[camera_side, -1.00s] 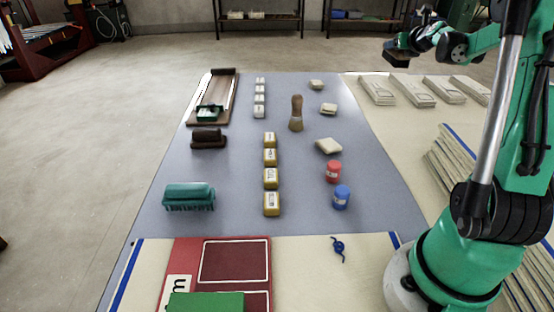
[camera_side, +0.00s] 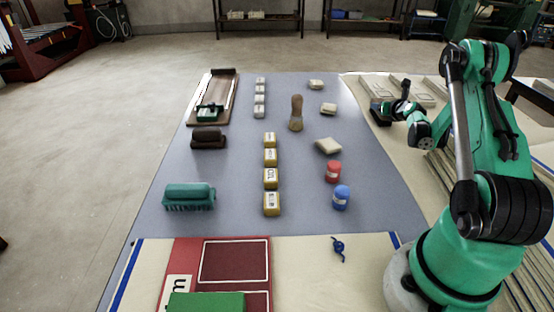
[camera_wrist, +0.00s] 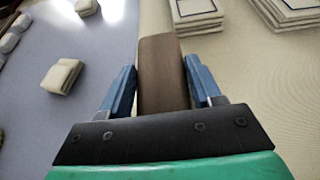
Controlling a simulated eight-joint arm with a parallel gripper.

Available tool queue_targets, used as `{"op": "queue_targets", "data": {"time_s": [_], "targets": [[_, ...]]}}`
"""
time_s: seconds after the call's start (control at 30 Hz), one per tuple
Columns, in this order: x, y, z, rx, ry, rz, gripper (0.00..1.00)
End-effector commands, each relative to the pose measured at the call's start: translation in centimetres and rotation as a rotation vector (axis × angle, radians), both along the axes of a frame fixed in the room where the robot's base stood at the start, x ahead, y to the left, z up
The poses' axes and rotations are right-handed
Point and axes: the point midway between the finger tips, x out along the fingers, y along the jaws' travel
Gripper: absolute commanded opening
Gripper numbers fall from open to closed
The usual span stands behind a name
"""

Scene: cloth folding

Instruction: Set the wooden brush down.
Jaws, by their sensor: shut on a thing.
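My gripper (camera_side: 397,109) is shut on the wooden brush (camera_wrist: 162,75), whose brown body stands between the blue fingers (camera_wrist: 161,88) in the wrist view. In the side view the brush (camera_side: 380,114) is a dark block below the gripper, low over the cream cloth at the right border of the grey-blue mat (camera_side: 240,190). I cannot tell whether it touches the surface. Its underside is hidden.
Folded cream cloths (camera_side: 432,92) lie behind and right of the gripper. A dark brown brush (camera_side: 208,138) is farther left.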

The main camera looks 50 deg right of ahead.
Motion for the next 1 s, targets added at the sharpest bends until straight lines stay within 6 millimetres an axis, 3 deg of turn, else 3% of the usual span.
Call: {"op": "queue_targets", "data": {"time_s": [0.37,0.4,0.5,0.87,1.0], "targets": [[0.0,0.0,-0.4,0.000,0.000,0.000,0.01],[0.0,0.0,-0.4,0.000,0.000,0.000,0.66],[0.0,0.0,-0.4,0.000,0.000,0.000,0.89],[0.0,0.0,0.0,0.000,0.000,0.000,0.89],[-1.4,1.3,0.7,0.001,0.000,-0.003,0.89]]}}
